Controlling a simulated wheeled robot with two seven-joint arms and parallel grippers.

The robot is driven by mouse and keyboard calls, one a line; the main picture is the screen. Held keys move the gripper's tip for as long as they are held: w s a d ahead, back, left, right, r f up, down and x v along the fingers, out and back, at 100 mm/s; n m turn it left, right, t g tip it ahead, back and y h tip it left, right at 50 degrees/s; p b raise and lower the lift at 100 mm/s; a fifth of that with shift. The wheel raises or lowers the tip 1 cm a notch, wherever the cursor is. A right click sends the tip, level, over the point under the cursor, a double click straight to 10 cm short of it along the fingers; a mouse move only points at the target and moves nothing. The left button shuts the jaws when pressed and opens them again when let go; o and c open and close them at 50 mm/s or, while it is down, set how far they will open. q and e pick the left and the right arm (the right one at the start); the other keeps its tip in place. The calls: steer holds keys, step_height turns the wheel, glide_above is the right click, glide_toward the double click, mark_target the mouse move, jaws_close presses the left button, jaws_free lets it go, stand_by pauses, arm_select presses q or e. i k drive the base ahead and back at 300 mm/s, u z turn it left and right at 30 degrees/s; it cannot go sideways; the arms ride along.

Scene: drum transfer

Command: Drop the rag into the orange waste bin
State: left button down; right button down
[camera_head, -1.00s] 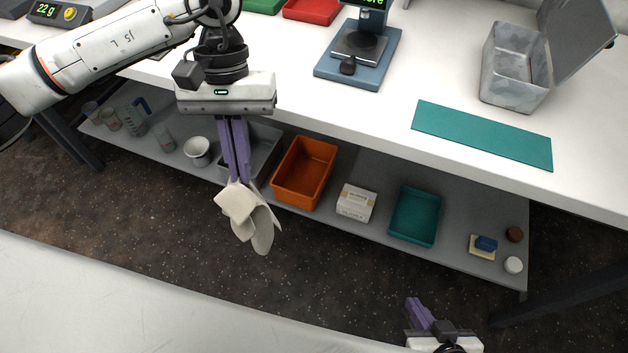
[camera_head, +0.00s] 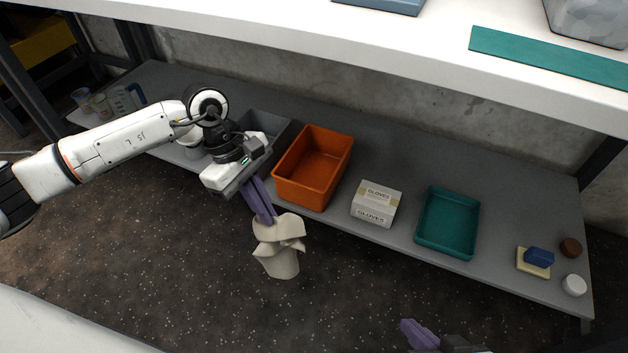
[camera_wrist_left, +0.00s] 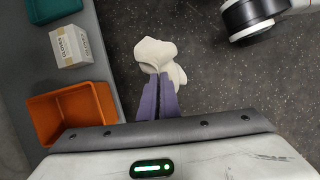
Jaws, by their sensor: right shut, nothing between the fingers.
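The cream rag (camera_head: 279,246) hangs in loose folds from the fingertips of my left gripper (camera_head: 268,217), which is shut on it. Rag and fingertips are in front of the lower shelf, over the dark floor. The orange waste bin (camera_head: 318,163) stands empty on the lower shelf, just behind and to the right of the left gripper. In the left wrist view the rag (camera_wrist_left: 160,60) lies beyond the purple fingertips, and the bin (camera_wrist_left: 72,115) is to the left, apart from it. My right gripper (camera_head: 420,335) shows partly at the bottom edge, shut, with nothing in it.
On the lower shelf (camera_head: 385,150), a grey bin (camera_head: 270,128) stands left of the orange bin. A glove box (camera_head: 377,204) and a teal tray (camera_head: 447,222) stand to its right. The white table top (camera_head: 400,40) overhangs the back of the shelf. The floor in front is clear.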

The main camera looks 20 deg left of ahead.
mark_target(307, 175)
steer(key=i, duration=1)
